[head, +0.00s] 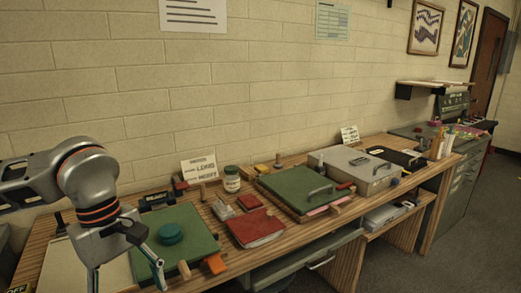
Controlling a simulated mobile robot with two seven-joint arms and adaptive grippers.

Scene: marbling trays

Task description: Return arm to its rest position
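My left arm comes in from the left in the head view. Its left gripper (127,278) points down over the front left of the wooden workbench (210,262). Its two fingers are spread wide, with nothing seen between them; the tips reach the picture's lower edge. A green board (195,232) with a round teal knob (170,234) lies just right of the fingers. A pale sheet or tray (62,268) lies behind and left of the gripper, partly hidden by it. My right gripper is not in view.
A red book (256,228), a jar (232,179), and a green handled lid (300,189) crowd the bench middle. A grey metal box (352,172) stands farther right. The brick wall (270,90) closes the back; floor is free at right.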

